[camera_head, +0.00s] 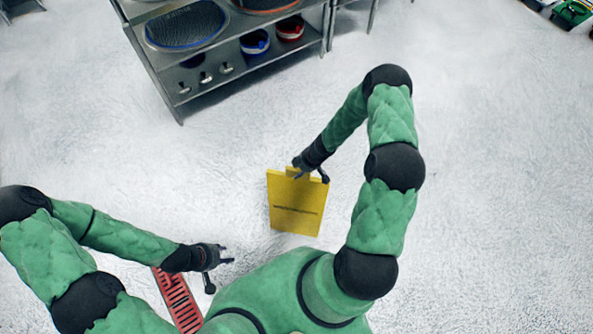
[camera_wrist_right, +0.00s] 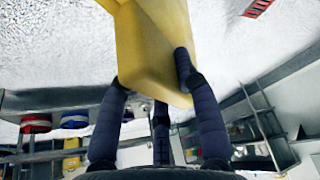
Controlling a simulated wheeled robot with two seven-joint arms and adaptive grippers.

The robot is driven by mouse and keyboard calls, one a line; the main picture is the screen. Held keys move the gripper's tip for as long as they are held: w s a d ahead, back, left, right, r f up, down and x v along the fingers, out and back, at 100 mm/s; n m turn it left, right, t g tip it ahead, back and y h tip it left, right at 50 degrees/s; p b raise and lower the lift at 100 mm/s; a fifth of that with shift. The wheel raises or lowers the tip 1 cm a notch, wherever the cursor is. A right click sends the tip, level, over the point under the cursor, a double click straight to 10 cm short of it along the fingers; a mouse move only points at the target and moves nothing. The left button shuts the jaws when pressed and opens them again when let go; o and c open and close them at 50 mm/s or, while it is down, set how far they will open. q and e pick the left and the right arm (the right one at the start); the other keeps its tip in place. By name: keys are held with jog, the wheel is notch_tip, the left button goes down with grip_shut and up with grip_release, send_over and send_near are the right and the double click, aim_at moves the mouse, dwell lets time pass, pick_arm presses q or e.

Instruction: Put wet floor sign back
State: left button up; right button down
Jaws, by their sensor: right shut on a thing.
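Whether the sign's lower edge touches the floor I cannot tell. My left gripper (camera_head: 222,268) is apart from the sign, lower left of it, with its fingers spread and nothing seen between them.
A metal shelf (camera_head: 160,65) with sieves and blue and red pots (camera_head: 255,43) stands at the top. A red slotted grate (camera_head: 178,300) lies on the floor below my left forearm. Green and yellow items (camera_head: 572,12) are at the top right. The white floor (camera_head: 480,180) on the right is clear.

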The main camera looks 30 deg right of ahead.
jog(key=shift+f, duration=0.1)
jog(key=c, duration=0.9)
grip_release()
jog(key=p+v, duration=0.8)
jog(key=v, duration=0.4)
jog(key=shift+s+a+p, duration=0.1)
jog(key=shift+p, duration=0.3)
jog(key=s+a+r+m+y, duration=0.1)
jog(key=s+a+m, duration=0.15)
jog(key=a, duration=0.55)
jog(key=s+a+r+m+y, duration=0.15)
jog(key=a+m, duration=0.25)
jog(key=a, duration=0.4)
jog(key=s+a+m+g+h, duration=0.2)
jog(key=s+a+m, duration=0.3)
jog(key=s, duration=0.5)
jog(key=shift+s+a+m, duration=0.2)
jog(key=shift+a+m, duration=0.15)
jog(key=shift+a, duration=0.05)
